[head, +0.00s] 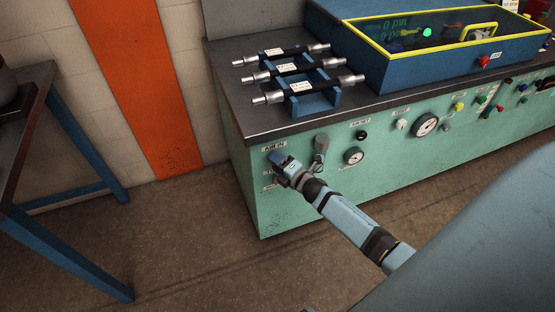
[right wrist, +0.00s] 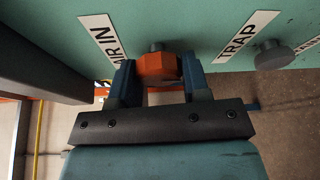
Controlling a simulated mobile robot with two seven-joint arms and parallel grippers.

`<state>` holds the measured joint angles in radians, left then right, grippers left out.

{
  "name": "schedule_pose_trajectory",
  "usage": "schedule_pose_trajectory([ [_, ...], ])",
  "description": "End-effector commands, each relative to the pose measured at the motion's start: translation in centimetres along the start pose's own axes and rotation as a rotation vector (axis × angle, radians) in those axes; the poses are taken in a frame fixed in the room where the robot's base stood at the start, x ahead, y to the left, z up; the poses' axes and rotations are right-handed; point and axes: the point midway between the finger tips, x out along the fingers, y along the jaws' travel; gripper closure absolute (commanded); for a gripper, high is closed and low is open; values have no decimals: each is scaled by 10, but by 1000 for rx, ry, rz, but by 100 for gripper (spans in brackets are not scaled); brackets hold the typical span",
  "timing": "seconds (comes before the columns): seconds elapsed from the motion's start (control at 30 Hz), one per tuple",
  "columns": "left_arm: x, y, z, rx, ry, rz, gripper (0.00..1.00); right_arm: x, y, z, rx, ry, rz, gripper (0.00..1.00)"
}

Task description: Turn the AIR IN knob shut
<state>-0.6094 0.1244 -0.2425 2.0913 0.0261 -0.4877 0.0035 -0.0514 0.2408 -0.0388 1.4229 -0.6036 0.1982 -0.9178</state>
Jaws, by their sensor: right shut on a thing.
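The AIR IN knob (right wrist: 158,68) is an orange faceted knob on a grey stem, on the green panel beside the AIR IN label (right wrist: 104,38). My right gripper (right wrist: 158,78) has one blue finger on each side of it and is shut on it. In the head view my right gripper (head: 279,161) is at the left end of the panel front, just below the AIR IN label (head: 274,146), and hides the knob. My left gripper is not in view.
A grey TRAP knob (right wrist: 271,55) sits close beside the gripper. Gauges (head: 425,125) and small knobs line the green bench front (head: 262,205). Hoses on a blue rack (head: 318,101) and a blue tank with a yellow rim (head: 385,62) stand on top. A blue-legged table (head: 75,255) is at left.

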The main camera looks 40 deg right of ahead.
Motion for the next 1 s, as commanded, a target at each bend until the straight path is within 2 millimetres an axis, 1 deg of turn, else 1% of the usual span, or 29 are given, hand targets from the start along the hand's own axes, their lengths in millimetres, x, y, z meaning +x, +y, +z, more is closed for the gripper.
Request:
schedule_pose_trajectory([
  [0.3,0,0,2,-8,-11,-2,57,0,0,0,-76,1,-32,80],
  [0.73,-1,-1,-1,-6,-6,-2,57,0,-1,0,-84,1,-36,80],
  [0.77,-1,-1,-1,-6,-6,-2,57,0,-1,0,-84,1,-36,55],
  [0.8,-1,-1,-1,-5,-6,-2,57,0,-1,0,-84,1,-36,45],
  [0.87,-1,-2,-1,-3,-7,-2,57,0,-1,0,-84,0,-35,32],
  [1.0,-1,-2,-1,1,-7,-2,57,0,-1,0,-83,0,-35,31],
])
